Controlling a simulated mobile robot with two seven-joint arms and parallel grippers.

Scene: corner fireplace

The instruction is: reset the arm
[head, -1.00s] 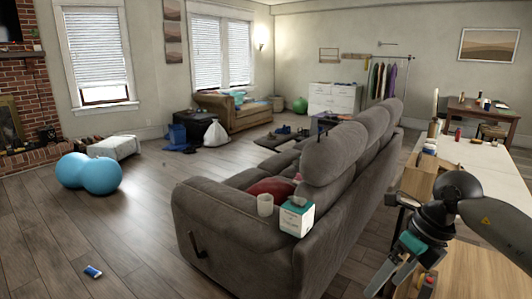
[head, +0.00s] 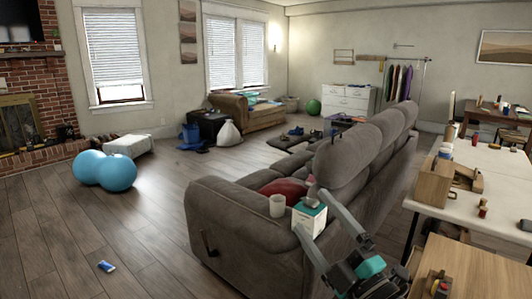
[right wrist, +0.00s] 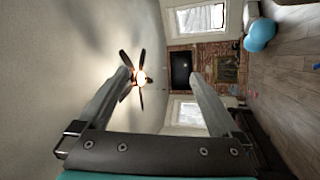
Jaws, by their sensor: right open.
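My right gripper (head: 310,212) comes in from the bottom of the head view and points up and to the left. Its two grey fingers are spread, with nothing between them. In that view the fingertips overlap the tissue box (head: 309,219) on the sofa arm; I cannot tell the gap in depth. In the right wrist view the gripper (right wrist: 160,75) is open and empty, facing the far room with the ceiling fan (right wrist: 139,77) and television (right wrist: 181,69). My left gripper is not in view.
A white table (head: 485,200) with a wooden box (head: 433,183) and a lower wooden surface (head: 480,272) stand at right. Open floor (head: 100,230) lies left, with a small blue can (head: 106,266).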

